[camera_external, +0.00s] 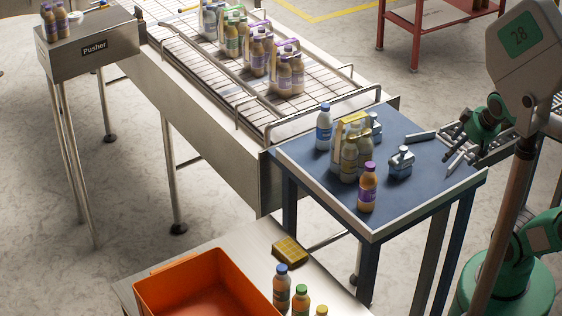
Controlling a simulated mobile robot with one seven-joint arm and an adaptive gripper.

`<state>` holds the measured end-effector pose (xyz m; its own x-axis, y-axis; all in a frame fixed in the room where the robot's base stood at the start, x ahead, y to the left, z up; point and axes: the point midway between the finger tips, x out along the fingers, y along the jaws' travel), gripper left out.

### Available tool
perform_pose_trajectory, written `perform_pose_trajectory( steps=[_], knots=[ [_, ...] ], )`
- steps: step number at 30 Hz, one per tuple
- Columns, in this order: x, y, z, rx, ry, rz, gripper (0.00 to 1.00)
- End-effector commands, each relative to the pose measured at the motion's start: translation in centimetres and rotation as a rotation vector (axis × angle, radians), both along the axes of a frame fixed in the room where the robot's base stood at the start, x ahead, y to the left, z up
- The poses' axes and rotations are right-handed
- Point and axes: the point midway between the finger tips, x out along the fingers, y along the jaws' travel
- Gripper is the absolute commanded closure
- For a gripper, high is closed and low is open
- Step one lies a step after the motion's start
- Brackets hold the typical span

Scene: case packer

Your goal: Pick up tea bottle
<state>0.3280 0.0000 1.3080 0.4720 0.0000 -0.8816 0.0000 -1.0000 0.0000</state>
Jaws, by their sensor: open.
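A bottle with a purple cap, brown-orange contents and a purple label (367,188) stands upright near the front edge of the blue table (425,190). I cannot read its label, so I cannot tell if it is the tea bottle. Behind it to the left stands a group of pale bottles (348,158) with a yellow carrier. A white bottle with a blue cap (324,127) stands at the table's left. My gripper (428,153) is open and empty over the right part of the table, its fingers spread toward the left, apart from the purple-capped bottle.
Two grey-blue fixtures (401,163) stand on the table, one between my gripper and the bottles. A conveyor (185,50) carries several bottle packs. In front, a bench (225,245) holds an orange crate (160,277), a yellow block (290,250) and more bottles (282,287).

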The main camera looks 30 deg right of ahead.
Motion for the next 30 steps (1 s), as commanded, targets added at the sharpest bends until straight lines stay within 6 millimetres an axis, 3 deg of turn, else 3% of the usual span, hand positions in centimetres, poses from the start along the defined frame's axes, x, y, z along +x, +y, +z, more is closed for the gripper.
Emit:
perform_pose_trajectory(
  steps=[11, 17, 23, 30],
  knots=[
    [0.1, 0.1, 0.1, 0.004, 0.003, -0.003, 0.35],
    [1.5, 1.2, 0.9, 0.034, 0.038, -0.033, 0.35],
    [4.6, 4.0, 2.3, 0.099, 0.123, -0.114, 0.35],
    [9.2, 9.7, 3.0, 0.163, 0.259, -0.264, 0.35]
  ],
)
